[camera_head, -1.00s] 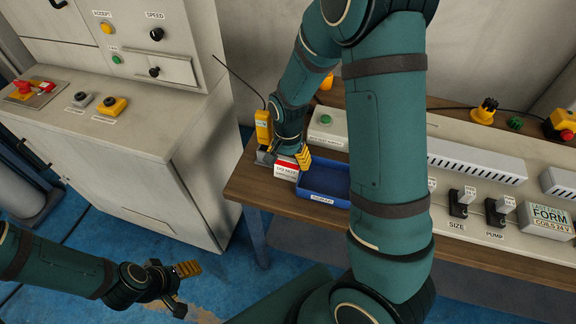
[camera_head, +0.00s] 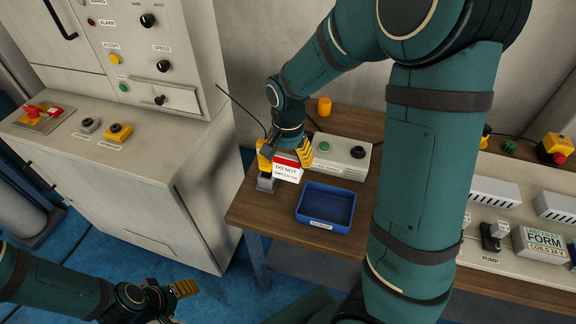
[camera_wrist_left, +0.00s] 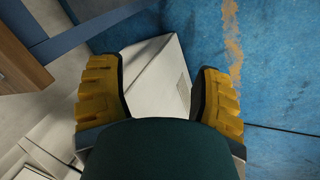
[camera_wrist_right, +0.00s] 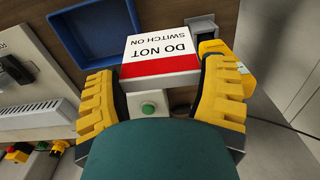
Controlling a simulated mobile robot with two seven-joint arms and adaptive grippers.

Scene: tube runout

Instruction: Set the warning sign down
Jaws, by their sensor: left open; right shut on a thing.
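The warning sign (camera_head: 287,169), a white block with a red band and the words "DO NOT SWITCH ON", is held in my right gripper (camera_head: 289,149). In the right wrist view the sign (camera_wrist_right: 160,52) sits between the two yellow fingers, its lettering upside down. It appears to be above the wooden table, up and left of the blue tray in the head view. Whether its lower edge touches anything cannot be told. My left gripper (camera_head: 172,292) is open and empty, low at the left, over the blue floor in its wrist view.
An empty blue tray (camera_head: 303,213) lies on the wooden table (camera_head: 245,207). A yellow device with an antenna (camera_head: 264,160) stands close left of the sign. A button box (camera_head: 335,160) is behind the tray. A grey control cabinet (camera_head: 110,170) stands at the left.

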